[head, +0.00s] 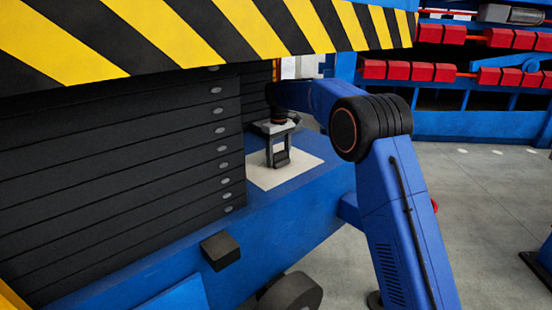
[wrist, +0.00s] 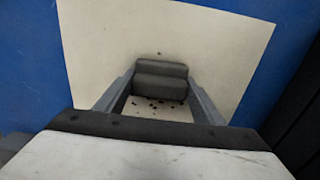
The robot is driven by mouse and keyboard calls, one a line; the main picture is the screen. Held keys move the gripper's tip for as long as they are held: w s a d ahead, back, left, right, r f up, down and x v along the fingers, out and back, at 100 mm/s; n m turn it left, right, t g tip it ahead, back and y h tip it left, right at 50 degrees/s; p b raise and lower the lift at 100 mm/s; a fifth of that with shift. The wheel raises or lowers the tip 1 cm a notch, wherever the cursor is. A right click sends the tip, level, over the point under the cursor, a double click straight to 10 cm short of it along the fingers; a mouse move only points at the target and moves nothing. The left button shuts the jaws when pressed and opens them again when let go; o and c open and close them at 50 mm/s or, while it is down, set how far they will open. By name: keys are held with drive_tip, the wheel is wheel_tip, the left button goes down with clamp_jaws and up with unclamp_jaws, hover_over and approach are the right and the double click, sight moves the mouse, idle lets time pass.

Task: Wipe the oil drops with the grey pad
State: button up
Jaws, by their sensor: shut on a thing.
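My gripper (head: 279,156) points down over a cream-white sheet (head: 305,172) on a blue ledge. It is shut on the grey pad (wrist: 161,88), a dark grey stepped block between the two fingers in the wrist view. The pad also shows small and dark in the head view (head: 282,158). Several small dark oil drops (wrist: 153,103) lie on the sheet just below the pad in the wrist picture, between the fingers. One lone dark spot (wrist: 159,53) lies above the pad. I cannot tell whether the pad touches the sheet.
A stack of black plates (head: 130,150) stands left of the sheet, under a yellow-and-black striped beam (head: 230,30). A black block (head: 220,250) sits at the ledge's front edge. Blue racks with red parts (head: 480,75) stand behind.

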sight(258, 167)
drive_tip(key=shift+w+d, duration=2.55)
drive_tip(key=shift+d, duration=0.25)
drive_tip(key=shift+w+a+f, duration=0.1)
drive_tip(key=shift+w+a, duration=0.55)
drive_tip(key=shift+w, duration=0.05)
drive_tip(key=shift+s+a+r, duration=0.2)
drive_tip(key=shift+s+a, duration=2.4)
drive_tip(key=shift+a, duration=0.2)
drive_tip(key=shift+s+a+f, duration=0.2)
drive_tip(key=shift+s+a, duration=2.45)
drive_tip(key=shift+a, duration=0.15)
drive_tip(key=shift+w+a+r, duration=0.15)
drive_tip(key=shift+w+a, duration=0.45)
drive_tip(key=shift+w, duration=0.15)
drive_tip(key=shift+w+d, duration=2.75)
drive_tip(key=shift+d, duration=0.2)
drive_tip(key=shift+w+d, duration=1.2)
drive_tip(key=shift+d, duration=0.15)
drive_tip(key=shift+w+d, duration=1.25)
drive_tip(key=shift+d, duration=0.05)
